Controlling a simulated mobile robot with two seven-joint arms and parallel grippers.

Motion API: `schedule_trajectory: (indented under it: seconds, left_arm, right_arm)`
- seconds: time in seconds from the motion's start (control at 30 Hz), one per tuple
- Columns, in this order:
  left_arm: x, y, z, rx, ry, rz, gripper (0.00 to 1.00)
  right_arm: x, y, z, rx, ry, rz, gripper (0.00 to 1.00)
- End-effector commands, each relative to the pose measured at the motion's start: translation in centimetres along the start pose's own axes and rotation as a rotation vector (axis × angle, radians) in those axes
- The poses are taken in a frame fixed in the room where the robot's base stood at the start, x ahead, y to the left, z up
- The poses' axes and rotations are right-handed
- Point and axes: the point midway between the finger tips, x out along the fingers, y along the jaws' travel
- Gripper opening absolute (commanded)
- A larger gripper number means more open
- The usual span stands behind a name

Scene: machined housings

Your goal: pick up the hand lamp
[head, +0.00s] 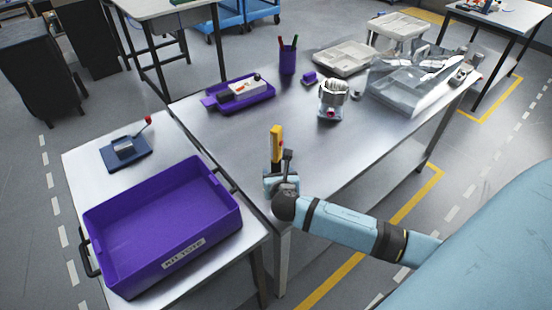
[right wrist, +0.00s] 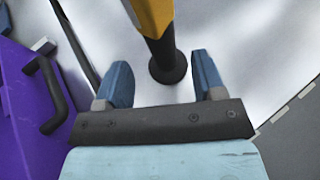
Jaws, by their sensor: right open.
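The hand lamp (head: 276,143) is yellow with a dark lower part and stands upright near the front edge of the steel table. In the right wrist view the lamp (right wrist: 155,22) rises between and beyond my fingertips, its round black base on the tabletop. My right gripper (head: 276,176) is open at the lamp, partly covering its lower part in the head view. In the right wrist view the two blue fingers of the right gripper (right wrist: 163,76) are apart, with a gap on each side of the lamp. My left gripper is not in view.
A purple tote (head: 160,262) stands on the lower side table at left, beside a dark blue fixture (head: 125,158). Farther back are a purple tray (head: 262,103), a pen cup (head: 288,60), a metal housing (head: 333,98) and a clear bin (head: 400,93). The tabletop's middle is clear.

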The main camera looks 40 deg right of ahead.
Motion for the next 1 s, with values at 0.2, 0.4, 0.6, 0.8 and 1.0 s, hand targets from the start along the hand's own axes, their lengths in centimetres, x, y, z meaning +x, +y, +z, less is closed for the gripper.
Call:
schedule_trajectory:
  seconds: [0.2, 0.4, 0.6, 0.8, 1.0]
  left_arm:
    - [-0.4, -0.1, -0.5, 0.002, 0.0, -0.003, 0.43]
    - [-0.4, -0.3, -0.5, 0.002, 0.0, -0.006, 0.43]
    - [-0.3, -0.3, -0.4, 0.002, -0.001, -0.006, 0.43]
    - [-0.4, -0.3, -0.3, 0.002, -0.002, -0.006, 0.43]
    - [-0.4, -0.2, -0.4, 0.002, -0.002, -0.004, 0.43]
  right_arm:
    - [2.9, -0.2, 0.7, 0.001, -0.001, -0.004, 0.63]
    - [5.0, -0.1, 0.5, 0.001, 0.001, -0.001, 0.63]
    - [5.1, -0.2, 0.4, 0.001, 0.001, 0.0, 0.63]
    - [5.1, -0.2, 0.4, 0.001, 0.001, 0.0, 0.29]
    - [5.1, -0.1, 0.5, 0.001, 0.0, 0.0, 0.0]
